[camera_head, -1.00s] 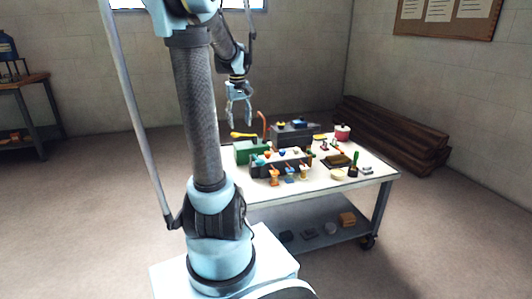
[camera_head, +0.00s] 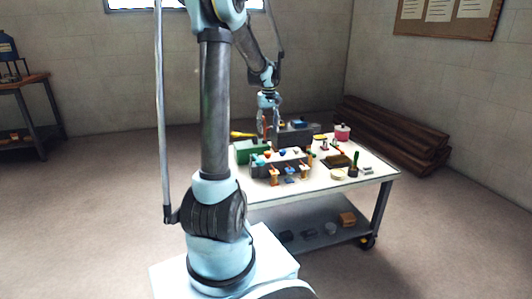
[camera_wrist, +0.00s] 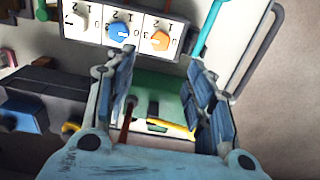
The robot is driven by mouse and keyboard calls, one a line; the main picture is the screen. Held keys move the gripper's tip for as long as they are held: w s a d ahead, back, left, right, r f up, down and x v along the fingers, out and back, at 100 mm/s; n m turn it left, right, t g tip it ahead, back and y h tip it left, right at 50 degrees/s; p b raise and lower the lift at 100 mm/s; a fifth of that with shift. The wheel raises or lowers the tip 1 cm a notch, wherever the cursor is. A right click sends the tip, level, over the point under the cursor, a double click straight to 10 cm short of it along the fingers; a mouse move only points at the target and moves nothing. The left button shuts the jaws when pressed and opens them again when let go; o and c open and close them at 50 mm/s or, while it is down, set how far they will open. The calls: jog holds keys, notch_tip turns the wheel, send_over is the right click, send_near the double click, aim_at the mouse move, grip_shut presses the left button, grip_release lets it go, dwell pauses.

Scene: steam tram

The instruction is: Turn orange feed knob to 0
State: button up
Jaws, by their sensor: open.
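The orange feed knob (camera_wrist: 158,40) is on a white-faced panel (camera_wrist: 141,22) at the top of the wrist view, at the end of a row beside a blue knob (camera_wrist: 119,32) and a pale knob (camera_wrist: 75,19). Digits are printed around the knobs. I cannot clearly read the orange knob's setting. My gripper (camera_wrist: 161,64) is open and empty, its fingers below the panel in the picture and apart from the knob. In the head view my gripper (camera_head: 269,128) hangs above the back left part of the table (camera_head: 345,182); I cannot pick out the knob there.
A green box (camera_head: 247,153) stands at the table's left and also shows between my fingers in the wrist view (camera_wrist: 165,84). A reddish rod (camera_wrist: 127,120) rises close to my left finger. Dark blocks and small items crowd the table. Dark timbers (camera_head: 390,135) lie behind it.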

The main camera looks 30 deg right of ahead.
aim_at(267, 152)
notch_tip(267, 152, down, 12)
jog(key=shift+f, duration=0.25)
dwell(0.4)
jog(key=c, duration=1.1)
jog(key=shift+s+a, duration=0.1)
jog(key=shift+a, duration=0.1)
jog(key=shift+d, duration=0.1)
